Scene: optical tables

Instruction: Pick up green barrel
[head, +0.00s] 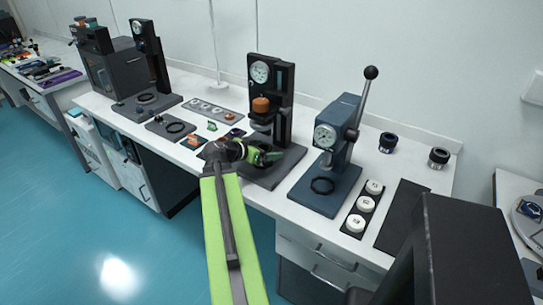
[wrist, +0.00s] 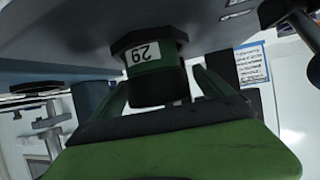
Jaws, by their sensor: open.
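My gripper (wrist: 160,82) is open, with one finger on each side of the barrel's lower part. I cannot tell whether either finger touches it. In the head view my gripper (head: 264,157) is low at the front of a black press with a round dial, over its base. I cannot make out the barrel clearly there.
The black press (head: 284,105) holds an orange-brown cylinder (head: 261,104) above my gripper. A blue lever press (head: 340,135) stands to the right, beside a strip of white discs (head: 364,208). Small coloured parts (head: 212,126) lie on the white table to the left.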

